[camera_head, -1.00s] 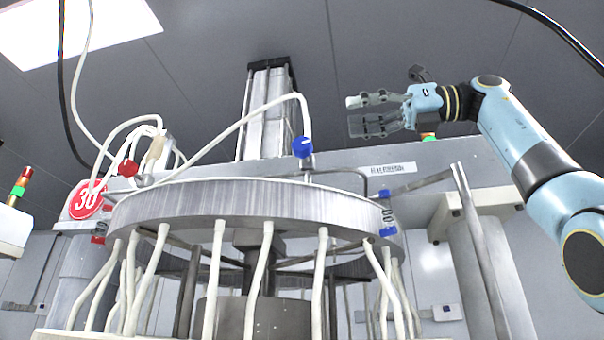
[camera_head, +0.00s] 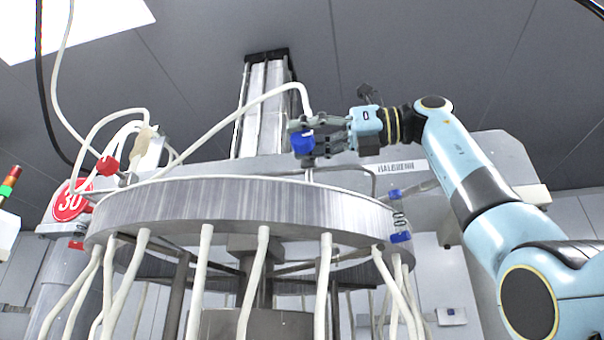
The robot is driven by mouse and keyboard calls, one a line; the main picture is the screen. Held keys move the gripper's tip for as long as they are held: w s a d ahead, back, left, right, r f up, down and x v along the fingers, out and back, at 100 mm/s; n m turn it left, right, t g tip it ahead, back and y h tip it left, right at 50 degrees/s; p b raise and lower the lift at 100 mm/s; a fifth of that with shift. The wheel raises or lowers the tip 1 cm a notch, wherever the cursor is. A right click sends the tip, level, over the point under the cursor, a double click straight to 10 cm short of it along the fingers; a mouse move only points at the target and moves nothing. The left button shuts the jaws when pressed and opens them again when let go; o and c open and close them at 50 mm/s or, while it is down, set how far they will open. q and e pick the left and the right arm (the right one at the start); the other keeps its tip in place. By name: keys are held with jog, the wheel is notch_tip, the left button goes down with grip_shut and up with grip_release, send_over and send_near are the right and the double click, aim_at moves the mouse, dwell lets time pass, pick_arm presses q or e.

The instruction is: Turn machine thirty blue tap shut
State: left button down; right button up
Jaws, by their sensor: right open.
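The blue tap (camera_head: 302,143) stands on top of the machine, at the end of a white hose. The machine bears a red round sign reading 30 (camera_head: 72,201) at the left. My right gripper (camera_head: 305,141) is open, with its fingers above and below the blue tap in the picture. Whether the fingers touch the tap cannot be told. My left gripper is not in view.
A red tap (camera_head: 107,166) sits on the left of the machine. Two small blue fittings (camera_head: 400,238) are at the right of the metal ring (camera_head: 250,205). White hoses hang below the ring. A grey beam runs behind the tap.

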jog(key=shift+s+a, duration=0.1)
jog(key=shift+a, duration=0.15)
jog(key=shift+c, duration=0.8)
grip_shut()
jog(key=shift+a+r+h+p, duration=0.1)
jog(key=shift+r+h+p, duration=0.2)
jog(key=shift+h+p, duration=0.7)
jog(key=shift+g+h+p, duration=0.3)
jog(key=shift+h+p, duration=0.1)
jog(key=shift+p, duration=0.5)
jog(key=shift+a+f+h+p, duration=0.15)
jog(key=shift+h+p, duration=0.2)
jog(key=shift+h, duration=0.35)
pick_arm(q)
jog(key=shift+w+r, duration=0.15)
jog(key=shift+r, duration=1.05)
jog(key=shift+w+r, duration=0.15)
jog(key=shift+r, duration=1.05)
pick_arm(e)
jog(key=shift+f+g+h, duration=0.15)
jog(key=shift+g+h, duration=0.15)
jog(key=shift+h, duration=0.9)
